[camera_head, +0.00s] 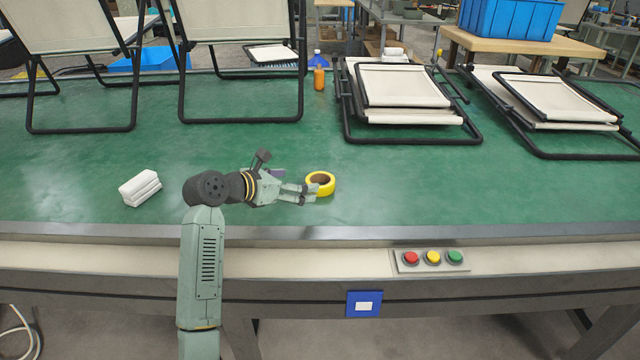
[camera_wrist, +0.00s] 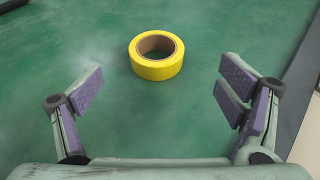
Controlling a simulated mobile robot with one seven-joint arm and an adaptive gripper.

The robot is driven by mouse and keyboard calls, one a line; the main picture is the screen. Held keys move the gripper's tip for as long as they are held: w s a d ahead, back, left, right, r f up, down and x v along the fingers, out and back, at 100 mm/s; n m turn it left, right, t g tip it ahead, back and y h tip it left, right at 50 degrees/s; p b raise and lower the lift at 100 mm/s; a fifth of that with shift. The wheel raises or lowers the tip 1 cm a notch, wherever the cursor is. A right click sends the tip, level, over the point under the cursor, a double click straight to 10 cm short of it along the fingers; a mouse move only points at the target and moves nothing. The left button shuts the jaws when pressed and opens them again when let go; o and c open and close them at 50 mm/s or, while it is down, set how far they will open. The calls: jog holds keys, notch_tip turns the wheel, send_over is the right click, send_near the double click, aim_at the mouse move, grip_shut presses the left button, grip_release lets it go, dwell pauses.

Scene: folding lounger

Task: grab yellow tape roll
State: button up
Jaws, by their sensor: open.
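The yellow tape roll (camera_head: 321,188) lies flat on the green table top, its brown core facing up. It also shows in the wrist view (camera_wrist: 156,67), ahead of my fingers and roughly midway between them. My gripper (camera_head: 302,193) is low over the table, just left of the roll in the head view. In the wrist view my gripper (camera_wrist: 160,92) has its two purple-padded fingers spread wide with nothing between the pads. The roll lies a little beyond the fingertips. In the head view a finger overlaps the roll's left edge; I cannot tell whether they touch.
A white stacked block (camera_head: 140,188) lies at the left. Folded loungers (camera_head: 405,88) and an orange bottle (camera_head: 319,78) stand farther back. A panel with red, yellow and green buttons (camera_head: 433,258) sits on the front edge. The table right of the roll is clear.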

aim_at(327, 178)
jog(key=p+x, duration=0.1)
jog(key=x, duration=0.3)
jog(key=shift+d+r, duration=0.15)
jog(key=p+x, duration=0.1)
jog(key=x, duration=0.2)
jog(key=p+x, duration=0.1)
jog(key=x, duration=0.1)
jog(key=shift+w+f, duration=0.25)
jog(key=shift+w, duration=0.25)
jog(key=shift+c, duration=0.3)
jog(key=c, duration=1.2)
